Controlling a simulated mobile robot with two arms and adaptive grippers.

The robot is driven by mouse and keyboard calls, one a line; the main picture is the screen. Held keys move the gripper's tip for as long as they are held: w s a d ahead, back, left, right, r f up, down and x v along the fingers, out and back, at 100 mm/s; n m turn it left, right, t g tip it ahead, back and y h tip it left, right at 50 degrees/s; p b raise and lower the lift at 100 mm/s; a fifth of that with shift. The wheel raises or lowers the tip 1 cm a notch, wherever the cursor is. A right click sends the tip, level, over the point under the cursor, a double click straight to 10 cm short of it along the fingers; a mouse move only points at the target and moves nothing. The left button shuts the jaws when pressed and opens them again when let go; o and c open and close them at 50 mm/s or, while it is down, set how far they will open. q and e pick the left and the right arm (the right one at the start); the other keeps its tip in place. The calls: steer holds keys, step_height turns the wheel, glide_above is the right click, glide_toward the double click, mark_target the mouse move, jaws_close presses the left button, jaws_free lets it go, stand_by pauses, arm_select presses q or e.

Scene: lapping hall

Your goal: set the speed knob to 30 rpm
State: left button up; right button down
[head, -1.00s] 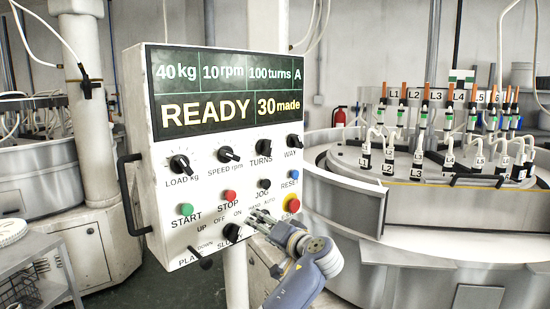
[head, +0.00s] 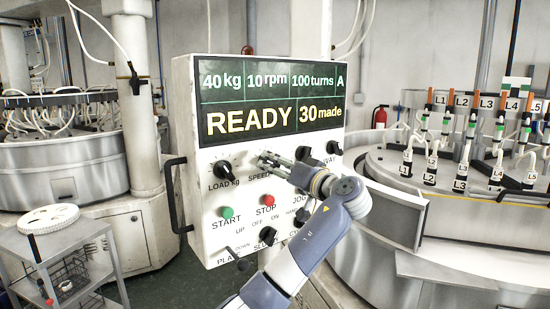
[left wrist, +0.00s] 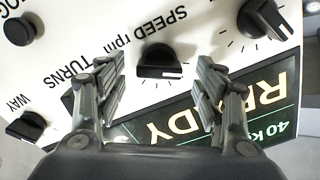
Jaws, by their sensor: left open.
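The speed knob (left wrist: 158,68) is black with a white mark and sits under the "SPEED rpm" label in the upside-down left wrist view. The display (head: 270,95) reads 40 kg, 10 rpm, 100 turns, A, READY, 30 made. My right gripper is not in view.
The load knob (head: 221,170) is left of my gripper and the way knob (head: 334,147) is to its right. Green start (head: 227,212) and red stop (head: 268,200) buttons sit below. A black handle (head: 177,195) juts from the panel's left side. A steel cart (head: 75,240) stands at left.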

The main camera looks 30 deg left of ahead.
arm_select(q)
steer(key=shift+x, duration=1.05)
steer(key=shift+w, duration=0.1)
steer(key=shift+d, duration=0.15)
steer(key=c, duration=1.1)
steer(key=shift+o, duration=0.2)
